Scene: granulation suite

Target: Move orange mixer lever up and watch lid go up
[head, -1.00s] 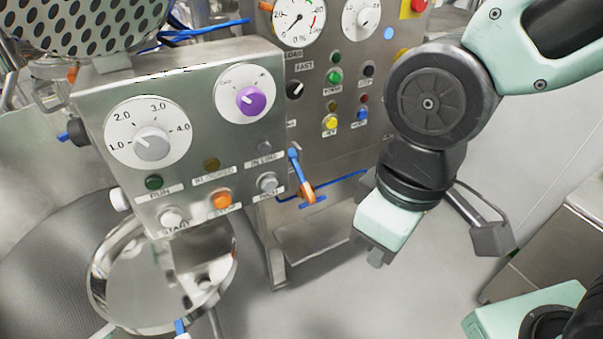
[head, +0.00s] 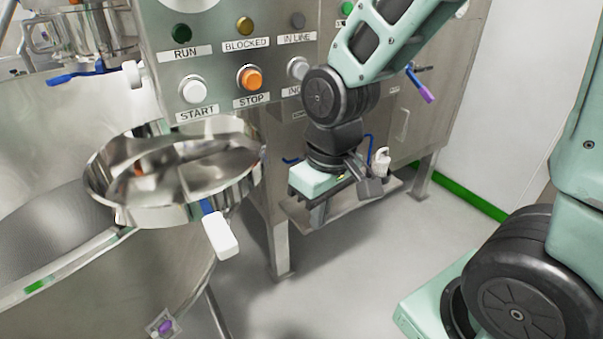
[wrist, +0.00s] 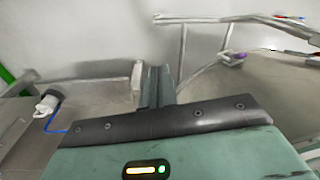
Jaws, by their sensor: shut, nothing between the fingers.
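I cannot make out an orange lever in the present views; the clear orange item is the STOP button (head: 250,78) on the steel control box. A round steel lid-like part (head: 150,217) hangs below the box, over the large steel bowl (head: 190,264). I cannot tell if it is the mixer lid. My gripper (head: 318,215) is shut and empty, pointing down in front of the lower steel cabinet, right of the round part and apart from it. Its closed fingers show in the wrist view (wrist: 160,86).
A blue lever with a white handle (head: 220,236) sticks out from the round part. A purple-tipped blue lever (head: 420,86) is on the cabinet at right. A white-handled item (head: 381,160) stands behind my gripper. Clear floor (head: 350,270) lies in front.

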